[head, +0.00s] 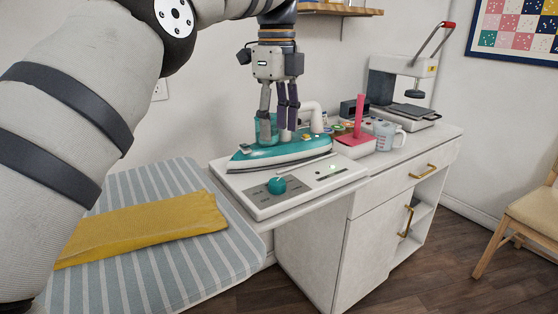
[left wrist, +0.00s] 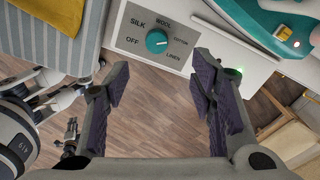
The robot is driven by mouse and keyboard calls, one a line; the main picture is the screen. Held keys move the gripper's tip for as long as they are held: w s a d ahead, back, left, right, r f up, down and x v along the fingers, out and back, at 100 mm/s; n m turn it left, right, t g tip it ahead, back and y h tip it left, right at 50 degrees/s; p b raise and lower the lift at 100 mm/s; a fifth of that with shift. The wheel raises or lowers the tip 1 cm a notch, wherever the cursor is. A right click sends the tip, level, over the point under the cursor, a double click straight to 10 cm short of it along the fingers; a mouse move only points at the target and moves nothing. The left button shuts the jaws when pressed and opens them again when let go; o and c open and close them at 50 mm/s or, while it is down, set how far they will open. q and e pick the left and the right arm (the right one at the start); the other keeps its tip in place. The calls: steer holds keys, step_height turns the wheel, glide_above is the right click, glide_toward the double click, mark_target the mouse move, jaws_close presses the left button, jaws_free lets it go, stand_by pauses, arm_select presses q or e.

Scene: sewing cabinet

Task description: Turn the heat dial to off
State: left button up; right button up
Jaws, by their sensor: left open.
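The heat dial (head: 277,185) is a round teal knob on the grey panel of the white iron station (head: 252,206). In the left wrist view the dial (left wrist: 157,41) has the words OFF, SILK, WOOL, COTTON and LINEN around it. A small pale mark shows on its right side; its exact setting is hard to tell. My left gripper (head: 279,134) points down over the station, behind the dial in the head view.
A teal iron (head: 285,153) rests on the station close to the left gripper. A striped ironing pad (head: 185,262) with folded yellow cloth (head: 150,228) lies left. A green light (head: 333,167) glows.

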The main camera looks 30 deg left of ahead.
mark_target(277, 181)
arm_select(q)
steer(key=f, duration=0.7)
steer(key=f+p, duration=0.1)
steer(key=f, duration=0.3)
steer(key=shift+s+d+f, duration=0.2)
steer(key=shift+s+f, duration=0.05)
steer(key=shift+s, duration=0.05)
steer(key=c, duration=1.2)
